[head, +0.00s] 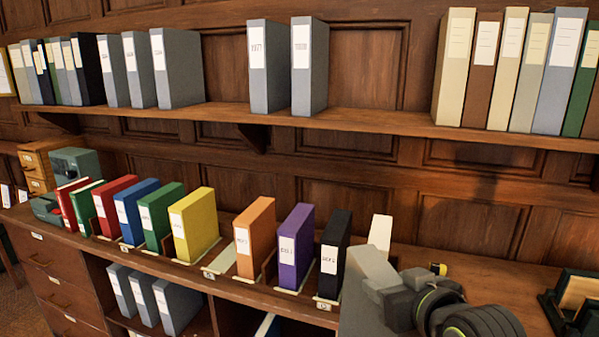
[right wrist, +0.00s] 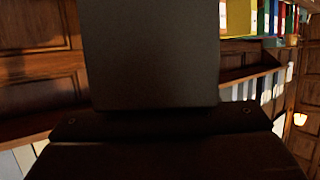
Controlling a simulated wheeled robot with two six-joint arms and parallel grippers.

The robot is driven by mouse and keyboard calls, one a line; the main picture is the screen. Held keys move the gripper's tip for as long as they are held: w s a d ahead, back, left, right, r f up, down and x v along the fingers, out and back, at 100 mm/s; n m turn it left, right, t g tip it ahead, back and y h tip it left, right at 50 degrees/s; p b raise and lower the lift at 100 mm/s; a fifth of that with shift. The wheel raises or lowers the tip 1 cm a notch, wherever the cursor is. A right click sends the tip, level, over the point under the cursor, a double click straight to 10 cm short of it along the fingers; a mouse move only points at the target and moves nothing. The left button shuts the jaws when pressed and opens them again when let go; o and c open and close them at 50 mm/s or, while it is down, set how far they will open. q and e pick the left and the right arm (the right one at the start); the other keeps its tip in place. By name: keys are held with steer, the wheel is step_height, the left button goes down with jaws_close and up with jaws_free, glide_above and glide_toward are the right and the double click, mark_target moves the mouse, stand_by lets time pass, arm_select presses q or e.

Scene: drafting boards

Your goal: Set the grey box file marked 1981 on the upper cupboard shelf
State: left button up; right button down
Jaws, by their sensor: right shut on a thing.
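My right gripper (head: 390,292) is at the lower right of the head view, shut on a grey box file (head: 356,312). The file is held upright in front of the counter, its lower part cut off by the frame edge. Its 1981 mark cannot be seen. In the right wrist view the held file (right wrist: 152,55) is a dark slab filling the middle. The upper shelf (head: 375,122) runs along the wall, above and behind the gripper. Two grey files stand on it mid-shelf, with a wide bare stretch to their right. My left gripper is out of view.
A row of coloured files stands on the counter, including orange (head: 255,238), purple (head: 295,247) and black (head: 334,254) ones. More grey files (head: 178,68) fill the shelf's left; beige, brown and grey ones (head: 454,65) fill its right. A dark tray (head: 572,300) sits at the counter's right.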

steer(key=d+m+h, duration=0.2)
steer(key=d, duration=0.1)
steer(key=d+f+h, duration=0.1)
steer(key=d, duration=0.1)
steer(key=shift+w+m+t, duration=0.1)
steer(key=shift+m+t, duration=0.2)
steer(key=shift+m, duration=0.1)
steer(key=shift+r, duration=0.1)
